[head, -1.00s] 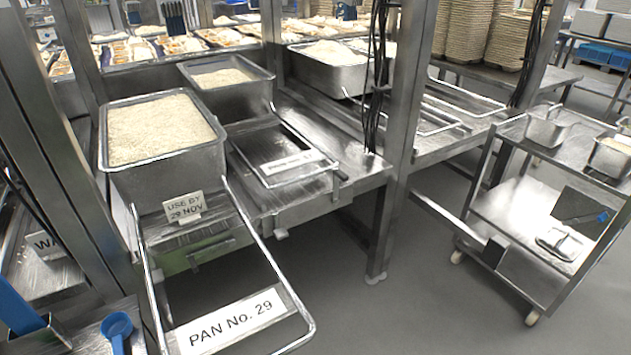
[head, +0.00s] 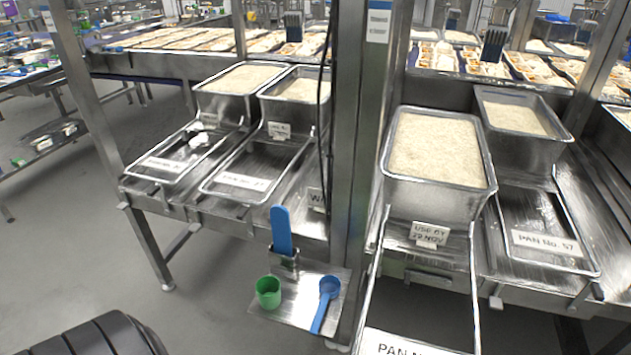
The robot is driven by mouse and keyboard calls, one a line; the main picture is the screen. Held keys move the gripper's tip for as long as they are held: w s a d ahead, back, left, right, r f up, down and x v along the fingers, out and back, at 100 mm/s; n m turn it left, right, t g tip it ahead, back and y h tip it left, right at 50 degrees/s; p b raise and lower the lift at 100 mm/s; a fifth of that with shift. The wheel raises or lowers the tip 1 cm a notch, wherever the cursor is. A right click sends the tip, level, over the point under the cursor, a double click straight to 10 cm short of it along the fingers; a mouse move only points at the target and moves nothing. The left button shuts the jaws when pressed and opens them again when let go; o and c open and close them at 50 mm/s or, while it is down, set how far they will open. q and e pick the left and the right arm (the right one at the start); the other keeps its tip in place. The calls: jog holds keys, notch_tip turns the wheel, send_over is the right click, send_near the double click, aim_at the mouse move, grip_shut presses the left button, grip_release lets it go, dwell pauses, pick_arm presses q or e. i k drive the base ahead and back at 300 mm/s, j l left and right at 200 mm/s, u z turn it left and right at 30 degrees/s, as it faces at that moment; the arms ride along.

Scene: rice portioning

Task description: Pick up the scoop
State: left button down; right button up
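A blue scoop (head: 327,300) with a round bowl and a long handle lies on a small metal shelf (head: 295,315) at the lower middle of the head view. Its bowl is toward the back and its handle points toward the front. A green cup (head: 268,291) stands on the same shelf, left of the scoop. A blue upright piece (head: 281,230) stands in a metal holder behind them. Neither of my grippers can be made out in the head view.
A metal post (head: 357,150) rises behind the shelf. A rice pan (head: 437,150) stands to the right, with a wire frame (head: 476,300) reaching forward near the scoop. More rice pans (head: 240,85) stand at the back left. Open floor (head: 120,250) lies left of the shelf.

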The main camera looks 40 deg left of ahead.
aim_at(329, 285)
jog(key=u, duration=1.1)
